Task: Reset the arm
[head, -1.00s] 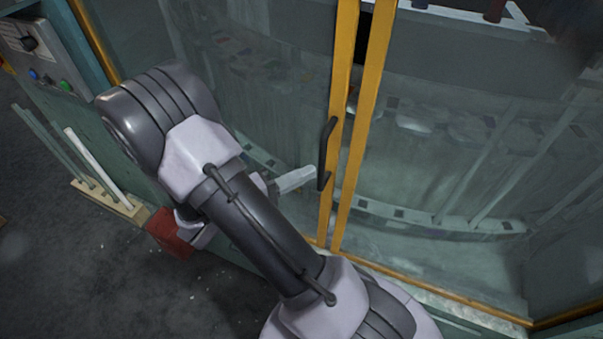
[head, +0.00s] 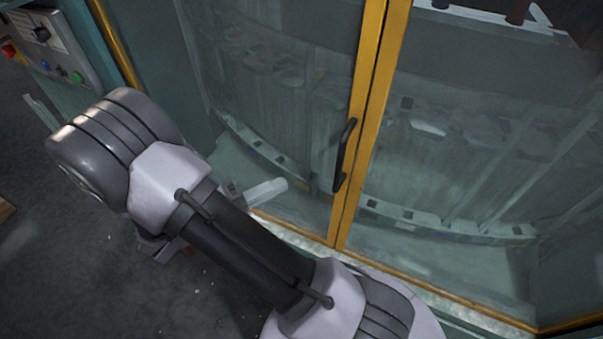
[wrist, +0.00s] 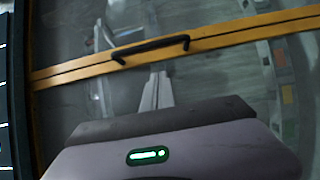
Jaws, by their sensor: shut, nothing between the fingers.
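My arm reaches across the head view from the bottom right, bent at the upper left. My gripper (head: 282,184) shows as a pale finger in front of the glass doors, partly hidden by the arm. In the wrist view the fingers (wrist: 156,86) are together and empty, left of the picture's middle. The black door handle (head: 345,155) is on the yellow frame (head: 365,120), to the right of the fingertips and apart from them in the head view. The handle also shows in the wrist view (wrist: 150,47), above the fingers. The yellow door frames stand side by side.
The glass cabinet (head: 450,170) fills the right side, with a curved rack seen through the panes. A control panel (head: 45,45) with a knob and buttons is at the upper left. Bare dark floor (head: 60,250) lies at the lower left.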

